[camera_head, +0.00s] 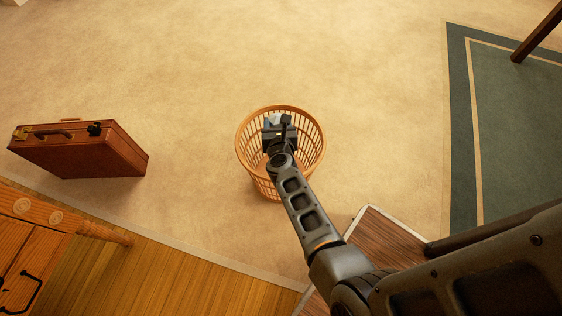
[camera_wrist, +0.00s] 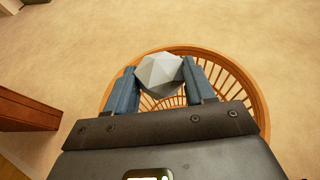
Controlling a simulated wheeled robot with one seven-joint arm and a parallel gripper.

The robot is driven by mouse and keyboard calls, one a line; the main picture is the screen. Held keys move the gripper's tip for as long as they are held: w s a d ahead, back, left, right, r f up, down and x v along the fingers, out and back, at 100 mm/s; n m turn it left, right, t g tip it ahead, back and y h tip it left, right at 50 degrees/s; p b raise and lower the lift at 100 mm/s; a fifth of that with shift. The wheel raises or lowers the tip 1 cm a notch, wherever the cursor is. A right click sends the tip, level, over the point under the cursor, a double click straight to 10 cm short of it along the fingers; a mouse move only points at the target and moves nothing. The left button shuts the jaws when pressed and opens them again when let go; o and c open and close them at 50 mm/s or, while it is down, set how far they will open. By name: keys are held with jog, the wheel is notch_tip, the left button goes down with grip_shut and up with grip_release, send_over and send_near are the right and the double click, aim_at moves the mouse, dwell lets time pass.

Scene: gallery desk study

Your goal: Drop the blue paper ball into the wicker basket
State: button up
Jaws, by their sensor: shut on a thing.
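A faceted paper ball (camera_wrist: 160,70) looks pale grey in the wrist view and pale bluish white in the head view (camera_head: 273,119). My gripper (camera_wrist: 160,76) is shut on it, with a blue-grey finger on each side. In the head view my gripper (camera_head: 279,122) appears within the round opening of the wicker basket (camera_head: 322,150). The basket is orange-brown, slatted and upright on the carpet. Its rim (camera_wrist: 258,100) curves around behind the ball in the wrist view. My gripper and arm hide part of the basket's inside. The ball's exact height against the rim cannot be told.
A red-brown briefcase (camera_head: 80,150) stands on the carpet at left. A wooden cabinet (camera_head: 30,240) is at lower left, and a wood-topped piece (camera_head: 385,245) lies under my arm. A green rug (camera_head: 520,130) is at right. Carpet around the basket's far side is clear.

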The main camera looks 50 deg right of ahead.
notch_tip(320, 180, down, 9)
jog(key=s+d+m+g+b, duration=0.1)
jog(key=d+b, duration=0.1)
jog(key=b, duration=0.3)
jog(key=shift+s+h+b, duration=0.3)
jog(key=shift+h+b, duration=0.05)
jog(key=shift+h, duration=0.05)
jog(key=shift+d+r, duration=0.1)
jog(key=shift+r, duration=0.05)
jog(key=o, duration=1.1)
jog(key=p+v, duration=0.1)
jog(key=v, duration=0.6)
jog(key=shift+s+a+r+p, duration=0.15)
jog(key=shift+s+a+p, duration=0.05)
jog(key=shift+a+p, duration=0.1)
